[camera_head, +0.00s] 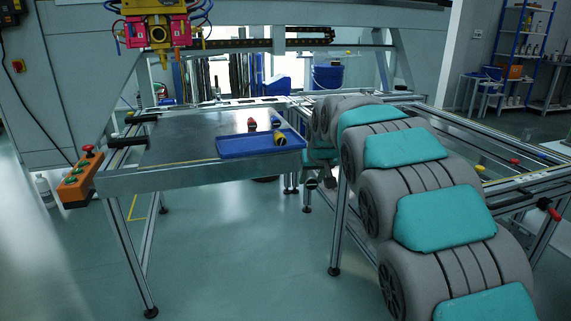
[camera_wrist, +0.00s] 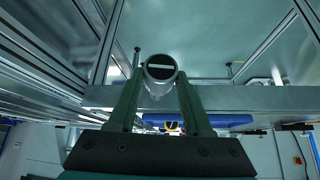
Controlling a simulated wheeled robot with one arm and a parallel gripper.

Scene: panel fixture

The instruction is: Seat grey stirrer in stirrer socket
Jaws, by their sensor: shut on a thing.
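My gripper (camera_wrist: 160,80) is shut on a grey cylinder, which I take to be the grey stirrer (camera_wrist: 160,69). Its round end is dark with a pale bar across it and faces the wrist camera. In the head view, a small dark disc with a pale line, likely the same stirrer end (camera_head: 312,184), shows below the far end of my arm. It is in the air, right of and lower than the table's front edge. My arm hides most of the gripper there. I cannot make out the stirrer socket in either view.
A metal table (camera_head: 190,137) stands at left. A blue tray (camera_head: 232,153) on its front right holds a yellow-and-dark thing (camera_head: 281,137). A red thing (camera_head: 252,124) and an orange-yellow thing (camera_head: 275,122) stand near it. An orange button box (camera_head: 76,184) sits at the left corner. A rail frame (camera_head: 470,130) stands right.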

